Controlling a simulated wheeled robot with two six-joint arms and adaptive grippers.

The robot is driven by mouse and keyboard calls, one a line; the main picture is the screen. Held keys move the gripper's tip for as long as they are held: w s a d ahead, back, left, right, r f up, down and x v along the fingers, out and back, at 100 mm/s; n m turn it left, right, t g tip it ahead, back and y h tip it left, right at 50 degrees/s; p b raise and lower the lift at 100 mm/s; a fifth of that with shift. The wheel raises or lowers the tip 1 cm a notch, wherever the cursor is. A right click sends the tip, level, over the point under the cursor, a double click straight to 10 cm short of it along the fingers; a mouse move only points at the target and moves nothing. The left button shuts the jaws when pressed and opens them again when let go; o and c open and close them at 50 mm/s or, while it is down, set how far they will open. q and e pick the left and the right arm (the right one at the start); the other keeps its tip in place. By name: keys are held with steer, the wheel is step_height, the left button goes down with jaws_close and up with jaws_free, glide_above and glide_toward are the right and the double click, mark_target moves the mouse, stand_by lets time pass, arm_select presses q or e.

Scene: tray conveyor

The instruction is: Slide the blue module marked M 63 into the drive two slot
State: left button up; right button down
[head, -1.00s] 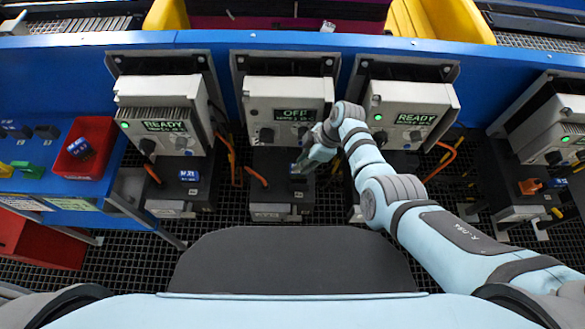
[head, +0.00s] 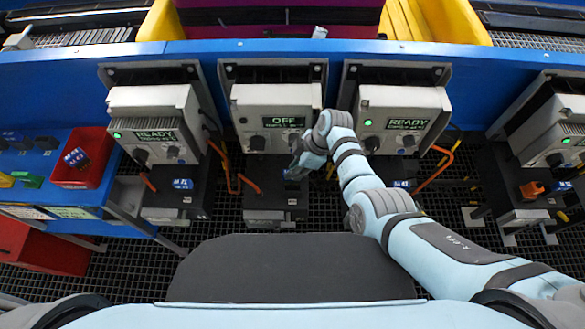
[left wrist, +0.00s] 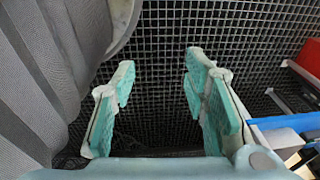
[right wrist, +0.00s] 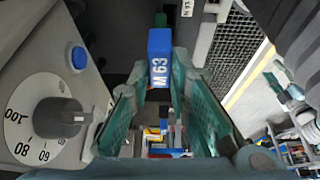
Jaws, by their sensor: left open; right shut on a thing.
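Drive two (head: 262,97) is the middle grey unit, with a green OFF display and a black base (head: 265,200) below. My right gripper (head: 292,172) is just above the right part of that base. In the right wrist view it is shut on the blue module (right wrist: 160,65), whose white M 63 lettering faces the camera. The module's far end is over dark base surface; the slot is hidden, and I cannot tell whether the module touches it. My left gripper (left wrist: 155,75) is open and empty over black grating, and is outside the head view.
READY drives stand left (head: 150,105) and right (head: 400,105) of drive two, with orange cables (head: 240,180) between. A red bin (head: 64,176) at left holds another blue module (head: 77,158). A round dial (right wrist: 55,117) and blue button (right wrist: 79,58) are close beside my right gripper.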

steer(key=shift+s+a+r, duration=0.15)
steer(key=shift+s, duration=0.05)
arm_select(q)
steer(key=shift+s+a+r+p, duration=0.15)
steer(key=shift+s+r+p, duration=0.15)
steer(key=shift+s, duration=0.15)
steer(key=shift+s+a+r+p, duration=0.1)
steer(key=shift+s+r+p, duration=0.15)
steer(key=shift+s, duration=0.2)
arm_select(e)
steer(key=shift+s+d, duration=0.25)
steer(key=shift+s, duration=0.15)
arm_select(q)
steer(key=shift+s+a+f, duration=0.1)
arm_select(e)
steer(key=shift+r, duration=0.1)
arm_select(q)
steer(key=shift+f, duration=0.1)
arm_select(e)
steer(key=shift+w, duration=0.15)
arm_select(q)
steer(key=shift+f+b, duration=2.4)
steer(key=shift+b, duration=0.1)
arm_select(e)
steer(key=shift+f, duration=2.65)
steer(key=c, duration=1.4)
jaws_free()
